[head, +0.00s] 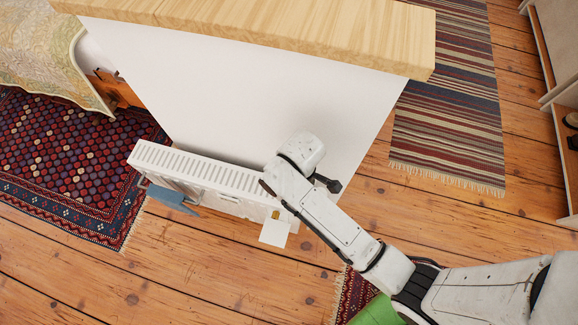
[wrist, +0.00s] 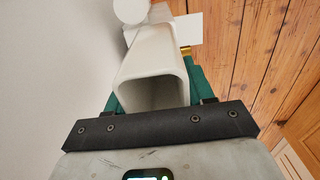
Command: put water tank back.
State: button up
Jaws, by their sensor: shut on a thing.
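In the wrist view, a white, hollow, box-like piece with rounded corners, which I take as the water tank (wrist: 152,62), has its open end facing my palm. My gripper (wrist: 155,85) is shut on it, with a green finger on either side. In the head view my arm reaches down to the right end of a white slatted radiator (head: 205,172) on the white wall. My wrist hides most of the fingers and the tank there. I cannot tell whether the tank touches the radiator.
A small white square part with brass (head: 274,233) sticks out below my gripper. A blue piece (head: 172,198) hangs on the radiator's front left. A pale wooden top (head: 270,30) caps the wall. Plank floor (head: 200,265) in front is clear; a patterned rug (head: 70,160) lies left.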

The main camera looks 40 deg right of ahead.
jog(key=w+f, duration=0.2)
jog(key=f, duration=0.1)
jog(key=w+f+b, duration=0.1)
jog(key=shift+w+a+f, duration=0.25)
jog(key=shift+w+f, duration=0.05)
jog(key=shift+f, duration=1.55)
jog(key=shift+b, duration=0.3)
jog(key=o, duration=1.3)
jog(key=shift+f, duration=0.1)
notch_tip(320, 180, up, 12)
jog(key=shift+r+p, duration=0.15)
jog(key=shift+p, duration=1.05)
jog(key=shift+s, duration=0.1)
